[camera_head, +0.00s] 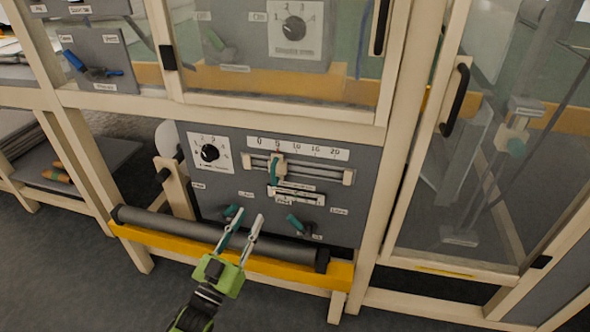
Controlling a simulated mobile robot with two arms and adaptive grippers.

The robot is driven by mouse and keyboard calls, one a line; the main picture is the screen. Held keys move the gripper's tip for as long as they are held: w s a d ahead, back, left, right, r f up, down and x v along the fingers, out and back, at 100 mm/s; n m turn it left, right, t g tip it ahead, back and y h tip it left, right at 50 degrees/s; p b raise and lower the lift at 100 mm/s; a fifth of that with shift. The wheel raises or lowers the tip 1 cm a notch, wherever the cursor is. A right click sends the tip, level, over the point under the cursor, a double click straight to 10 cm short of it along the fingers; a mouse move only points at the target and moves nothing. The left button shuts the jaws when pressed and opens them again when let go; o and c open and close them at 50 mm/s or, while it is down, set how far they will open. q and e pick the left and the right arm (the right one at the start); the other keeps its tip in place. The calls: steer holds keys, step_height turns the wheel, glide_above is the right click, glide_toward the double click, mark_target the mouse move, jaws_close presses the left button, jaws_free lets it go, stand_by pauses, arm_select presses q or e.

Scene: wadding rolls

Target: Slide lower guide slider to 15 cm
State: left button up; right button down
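The lower guide slider (280,168) is a small beige block with a teal handle on a horizontal double rail (318,174) on the dark grey panel. A white scale strip (298,148) above the rail reads 0, 5, 10, 15, 20. The slider stands near the 5 mark, left of the 15. My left gripper (248,217) has a green body and two slim fingers with a gap between the tips. It is open and empty, below and left of the slider in the picture, apart from it. My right gripper is not in view.
A dark roller (215,232) and a yellow bar (300,272) run across the panel's bottom front. A dial (209,152) and two teal-handled levers (297,224) sit on the panel. Beige frame posts and a glazed door (470,150) stand at the right.

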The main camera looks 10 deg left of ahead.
mark_target(272, 171)
arm_select(q)
steer(key=shift+t+h, duration=0.4)
steer(key=shift+h, duration=0.1)
steer(key=x, duration=0.5)
steer(key=r+x, duration=0.1)
steer(key=x, duration=0.4)
steer(key=s+r+x, duration=0.1)
steer(key=x, duration=0.4)
steer(key=shift+w+d, duration=0.1)
jaws_close()
